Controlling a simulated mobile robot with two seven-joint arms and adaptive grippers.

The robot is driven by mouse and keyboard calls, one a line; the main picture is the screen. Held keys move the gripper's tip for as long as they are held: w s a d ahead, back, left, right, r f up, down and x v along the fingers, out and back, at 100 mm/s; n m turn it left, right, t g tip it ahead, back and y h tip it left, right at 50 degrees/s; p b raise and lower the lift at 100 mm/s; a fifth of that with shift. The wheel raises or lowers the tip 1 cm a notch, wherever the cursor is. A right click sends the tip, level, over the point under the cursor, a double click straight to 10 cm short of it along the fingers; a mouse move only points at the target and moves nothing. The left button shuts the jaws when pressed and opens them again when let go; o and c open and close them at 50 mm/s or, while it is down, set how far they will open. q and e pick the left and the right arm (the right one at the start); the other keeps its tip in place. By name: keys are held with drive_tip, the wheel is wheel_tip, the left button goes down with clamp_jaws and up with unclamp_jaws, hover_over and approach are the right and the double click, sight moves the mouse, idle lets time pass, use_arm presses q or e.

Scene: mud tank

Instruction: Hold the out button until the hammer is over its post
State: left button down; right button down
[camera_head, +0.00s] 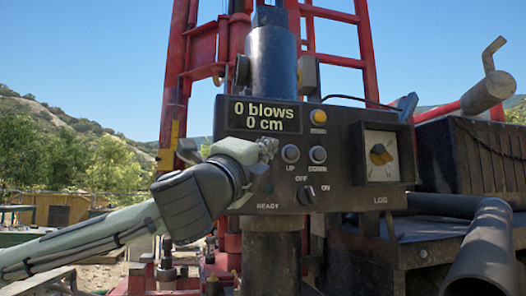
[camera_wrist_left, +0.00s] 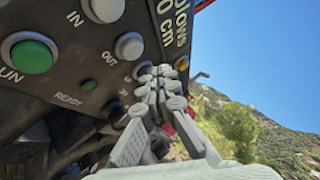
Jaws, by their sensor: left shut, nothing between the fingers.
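The out button (camera_wrist_left: 130,46) is a round grey knob labelled OUT on the dark control panel (camera_head: 345,140). In the head view my left arm hides it. My left gripper (camera_head: 268,150) is shut and empty in front of the panel's left part. In the left wrist view its closed fingertips (camera_wrist_left: 163,78) show beside the out button, not over it. I cannot tell whether they touch the panel. A thick dark cylinder (camera_head: 272,60) rises behind the panel, and a dark column (camera_head: 270,255) stands below it. I cannot tell which is hammer or post. My right gripper is not in view.
The IN button (camera_wrist_left: 104,8) and green RUN button (camera_wrist_left: 30,54) are near the out button. The display (camera_head: 264,116) reads 0 blows, 0 cm. UP (camera_head: 290,153) and DOWN (camera_head: 317,154) buttons lie right of my gripper. A dark pipe (camera_head: 483,250) is at lower right.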

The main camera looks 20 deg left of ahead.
use_arm(q)
drive_tip(key=shift+w+a, duration=0.55)
drive_tip(key=shift+w, duration=0.3)
drive_tip(key=shift+w, duration=0.1)
idle(0.8)
drive_tip(key=shift+w+a, duration=0.2)
drive_tip(key=shift+w, duration=0.1)
